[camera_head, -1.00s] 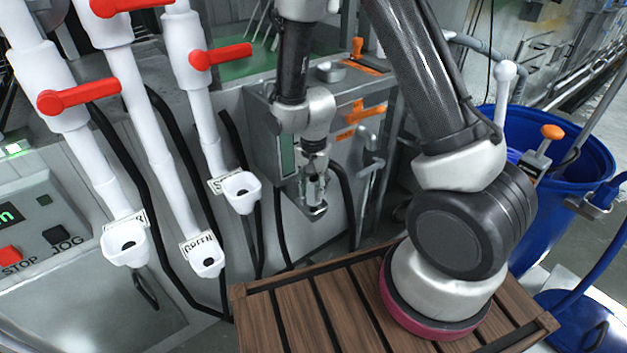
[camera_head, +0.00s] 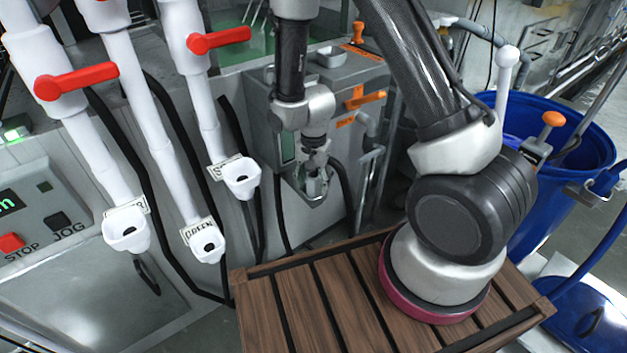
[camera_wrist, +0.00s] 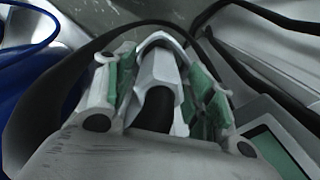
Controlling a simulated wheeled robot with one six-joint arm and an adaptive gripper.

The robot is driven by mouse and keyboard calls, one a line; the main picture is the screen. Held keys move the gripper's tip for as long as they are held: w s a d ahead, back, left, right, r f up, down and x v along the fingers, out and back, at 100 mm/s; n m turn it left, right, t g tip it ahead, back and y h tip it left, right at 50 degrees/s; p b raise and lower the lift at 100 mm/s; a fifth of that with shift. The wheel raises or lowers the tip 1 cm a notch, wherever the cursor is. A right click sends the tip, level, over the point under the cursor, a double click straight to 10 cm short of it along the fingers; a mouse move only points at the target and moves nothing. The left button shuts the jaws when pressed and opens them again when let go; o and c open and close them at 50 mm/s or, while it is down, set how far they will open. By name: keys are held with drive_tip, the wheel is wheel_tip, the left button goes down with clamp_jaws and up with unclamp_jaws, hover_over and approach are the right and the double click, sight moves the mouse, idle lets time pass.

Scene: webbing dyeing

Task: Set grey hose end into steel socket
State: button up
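My gripper (camera_head: 315,186) is low in front of the grey machine, in the middle of the head view. It also shows in the wrist view (camera_wrist: 162,75), with green-lined fingers spread on either side of a grey fitting. I take the fitting to be the grey hose end (camera_wrist: 158,66); a dark round part shows at its near side. Narrow gaps show between fingers and fitting. A pale metal bracket (camera_head: 300,194) sits at the gripper's tip and seems to be the steel socket. I cannot tell how deep the hose end sits; the gripper hides the contact.
White pipes with red levers (camera_head: 75,80) and funnel cups (camera_head: 126,232) stand left. Black hoses (camera_head: 172,255) hang against the machine. A wooden slatted platform (camera_head: 300,310) is in front. A blue barrel (camera_head: 585,150) stands right.

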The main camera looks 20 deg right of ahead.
drive_tip(key=shift+r, duration=0.1)
wheel_tip(320, 180, up, 12)
drive_tip(key=shift+f, duration=0.1)
drive_tip(key=shift+s+d+n, duration=0.15)
drive_tip(key=shift+s+n, duration=0.25)
drive_tip(key=shift+n, duration=0.4)
drive_tip(key=s+d+r+n+t, duration=0.1)
drive_tip(key=s+d+r+n, duration=0.1)
drive_tip(key=s+d+r, duration=0.2)
drive_tip(key=s+d+r+n+t, duration=0.2)
drive_tip(key=s+d+r, duration=0.3)
drive_tip(key=s+r, duration=0.3)
drive_tip(key=s+d+r+n+t, duration=0.1)
drive_tip(key=s+d+r, duration=0.4)
drive_tip(key=r, duration=0.7)
drive_tip(key=shift+s+d+r+n, duration=0.3)
drive_tip(key=shift+s+n, duration=0.3)
drive_tip(key=shift+n, duration=0.3)
